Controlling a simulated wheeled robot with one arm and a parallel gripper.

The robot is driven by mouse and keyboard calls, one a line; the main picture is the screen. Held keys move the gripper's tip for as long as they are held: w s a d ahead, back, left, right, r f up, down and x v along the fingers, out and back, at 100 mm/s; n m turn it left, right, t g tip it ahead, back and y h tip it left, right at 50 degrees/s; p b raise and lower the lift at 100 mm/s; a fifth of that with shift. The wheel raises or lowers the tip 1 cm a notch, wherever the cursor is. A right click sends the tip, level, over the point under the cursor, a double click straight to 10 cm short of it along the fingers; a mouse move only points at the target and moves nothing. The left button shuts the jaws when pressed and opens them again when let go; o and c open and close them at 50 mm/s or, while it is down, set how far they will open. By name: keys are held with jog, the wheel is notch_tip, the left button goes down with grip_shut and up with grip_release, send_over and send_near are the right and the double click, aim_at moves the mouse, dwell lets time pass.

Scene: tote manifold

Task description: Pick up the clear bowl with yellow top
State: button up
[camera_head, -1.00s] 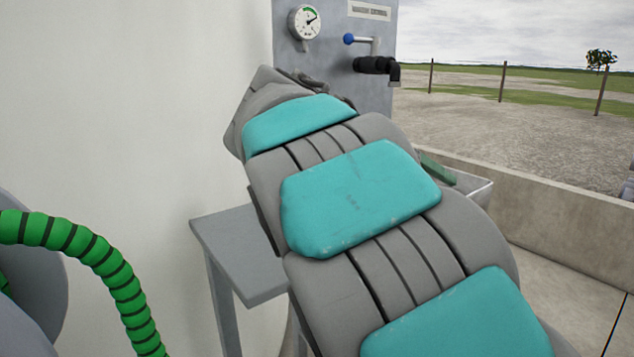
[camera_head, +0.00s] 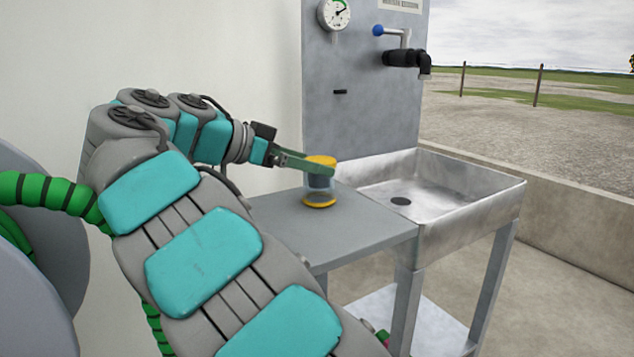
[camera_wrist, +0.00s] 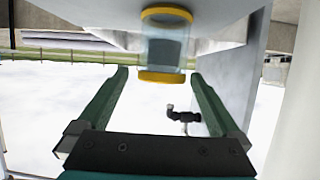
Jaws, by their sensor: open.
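The clear bowl with yellow top (camera_head: 321,187) is a clear cylinder with a yellow lid and a yellow band at its base. It stands upright on the grey side table (camera_head: 345,245). My gripper (camera_head: 318,166) is open, with its green fingers reaching sideways at the height of the upper part of the bowl. One finger hides part of the bowl in the head view. The wrist view is upside down. There the bowl (camera_wrist: 165,48) lies between the lines of the two fingers, its yellow lid (camera_wrist: 162,77) level with the fingertips (camera_wrist: 159,75). No contact shows.
A metal sink (camera_head: 450,205) adjoins the table on the right. Behind stands a grey panel (camera_head: 350,120) with a gauge (camera_head: 334,13), a blue-knobbed lever (camera_head: 390,31) and a black tap (camera_head: 405,58). A white wall (camera_head: 215,60) is at the left.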

jog(key=shift+a+f+x, duration=0.1)
jog(key=shift+f+x, duration=0.05)
jog(key=shift+x, duration=0.95)
jog(key=shift+a+f+x, duration=0.1)
jog(key=shift+f+x, duration=0.05)
jog(key=shift+x, duration=1)
jog(key=shift+f+x, duration=0.15)
jog(key=shift+x, duration=0.95)
jog(key=c, duration=1.4)
